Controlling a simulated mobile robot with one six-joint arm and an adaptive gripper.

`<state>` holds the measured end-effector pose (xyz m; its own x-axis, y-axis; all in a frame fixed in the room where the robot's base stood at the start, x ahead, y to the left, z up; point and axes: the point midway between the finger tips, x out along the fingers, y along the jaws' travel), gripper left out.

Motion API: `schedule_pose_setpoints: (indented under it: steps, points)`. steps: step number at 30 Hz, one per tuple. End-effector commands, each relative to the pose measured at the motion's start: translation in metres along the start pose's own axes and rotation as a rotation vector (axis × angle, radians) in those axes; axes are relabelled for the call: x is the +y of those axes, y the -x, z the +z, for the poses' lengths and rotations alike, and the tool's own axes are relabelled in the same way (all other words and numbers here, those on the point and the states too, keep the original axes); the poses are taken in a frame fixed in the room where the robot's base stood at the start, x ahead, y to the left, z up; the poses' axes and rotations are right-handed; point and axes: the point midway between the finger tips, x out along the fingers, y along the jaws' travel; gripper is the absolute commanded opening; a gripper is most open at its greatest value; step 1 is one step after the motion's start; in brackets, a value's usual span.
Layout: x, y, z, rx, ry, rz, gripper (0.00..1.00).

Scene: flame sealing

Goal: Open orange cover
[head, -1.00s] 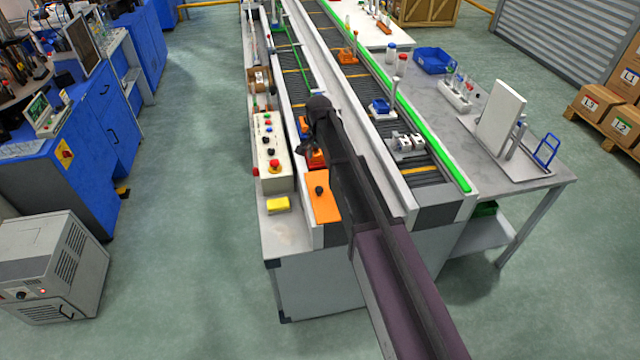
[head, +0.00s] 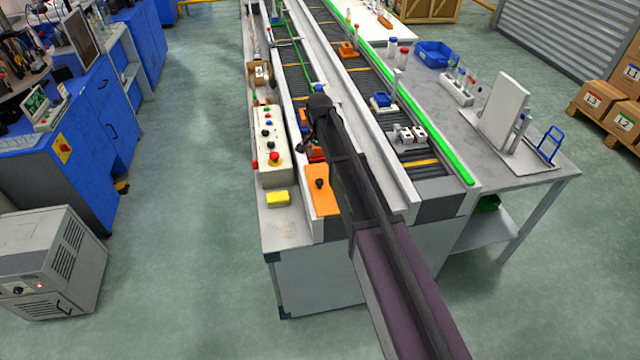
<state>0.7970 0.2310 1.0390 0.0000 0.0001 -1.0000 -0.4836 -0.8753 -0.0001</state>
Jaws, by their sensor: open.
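The orange cover (head: 320,194) is a flat orange plate with a black knob (head: 319,183) on top. It lies at the near end of the left conveyor lane, and my arm passes along its right side. My gripper (head: 307,142) is beyond the cover, above the left lane, with its fingers pointing down. It is open and apart from the knob. The fingers are small and dark here. My arm hides part of the lane behind it.
A control box (head: 270,150) with buttons stands left of the lane, with a yellow block (head: 277,198) in front of it. An orange carrier (head: 347,49), a blue carrier (head: 383,101) and a white holder (head: 409,134) sit on the right conveyor.

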Motion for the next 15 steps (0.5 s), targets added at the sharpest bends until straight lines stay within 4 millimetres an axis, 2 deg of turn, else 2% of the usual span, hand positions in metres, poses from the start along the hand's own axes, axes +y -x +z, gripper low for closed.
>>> schedule_pose_setpoints:
  steps: [1,15]
  points:
    - [0.000,-0.009,0.000,0.000,0.000,0.000,0.79]
    - [0.001,-0.045,-0.001,0.000,-0.001,0.000,0.79]
